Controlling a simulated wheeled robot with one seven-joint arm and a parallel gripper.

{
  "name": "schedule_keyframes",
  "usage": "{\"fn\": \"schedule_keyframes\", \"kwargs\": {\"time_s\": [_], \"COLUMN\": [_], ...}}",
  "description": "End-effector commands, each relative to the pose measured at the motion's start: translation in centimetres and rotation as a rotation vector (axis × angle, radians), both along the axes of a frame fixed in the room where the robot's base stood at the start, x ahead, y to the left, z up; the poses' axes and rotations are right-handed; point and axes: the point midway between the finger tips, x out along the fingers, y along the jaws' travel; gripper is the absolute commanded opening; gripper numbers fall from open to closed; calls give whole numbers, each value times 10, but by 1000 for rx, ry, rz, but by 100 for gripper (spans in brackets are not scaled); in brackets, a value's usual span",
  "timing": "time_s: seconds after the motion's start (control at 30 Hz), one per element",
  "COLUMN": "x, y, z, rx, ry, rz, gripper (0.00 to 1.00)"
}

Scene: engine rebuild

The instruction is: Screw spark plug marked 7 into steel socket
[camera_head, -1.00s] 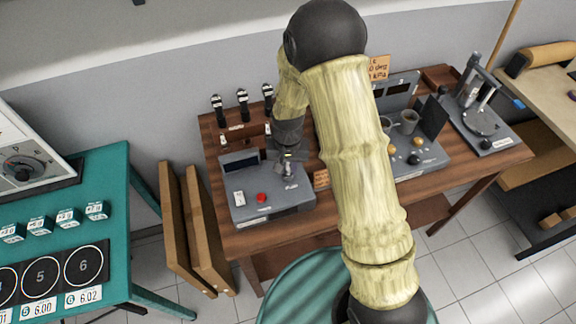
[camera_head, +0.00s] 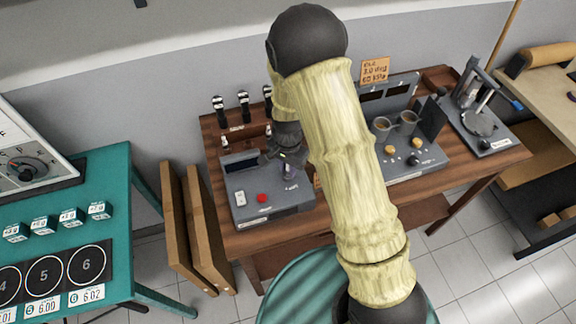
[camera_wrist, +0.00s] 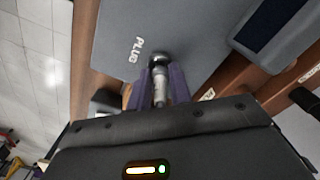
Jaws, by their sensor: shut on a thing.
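My gripper (camera_wrist: 158,90) has purple fingers, shut around a slim pale metallic spark plug (camera_wrist: 159,88) in the wrist view. The plug's far end meets a dark round steel socket (camera_wrist: 160,58) beside the word PLUG on a grey test unit (camera_wrist: 160,25). I cannot tell how deep the plug sits, and its number is not readable. In the head view, my gripper (camera_head: 290,168) is low over the right part of the grey unit (camera_head: 262,196); the plug is too small to make out there.
A red button (camera_head: 262,198) and a white switch (camera_head: 240,198) are on the same unit. Black-topped tools (camera_head: 243,103) stand behind it. Another grey unit with cups (camera_head: 408,120) is to the right. A teal table (camera_head: 110,160) is at the left.

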Motion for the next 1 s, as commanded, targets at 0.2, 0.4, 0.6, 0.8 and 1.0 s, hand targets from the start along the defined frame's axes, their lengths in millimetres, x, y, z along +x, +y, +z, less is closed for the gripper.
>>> {"fn": "schedule_keyframes", "kwargs": {"time_s": [0.2, 0.4, 0.6, 0.8, 1.0], "x": [0, 1, 1, 1, 1], "y": [0, 0, 0, 0, 0], "z": [2, 2, 2, 1, 1], "rx": [0, -1, 0, 0, 1], "ry": [-1, -1, -1, -2, -1], "rz": [-50, -220, -371, -420, -418], "gripper": [6, 6, 6, 6, 36]}}
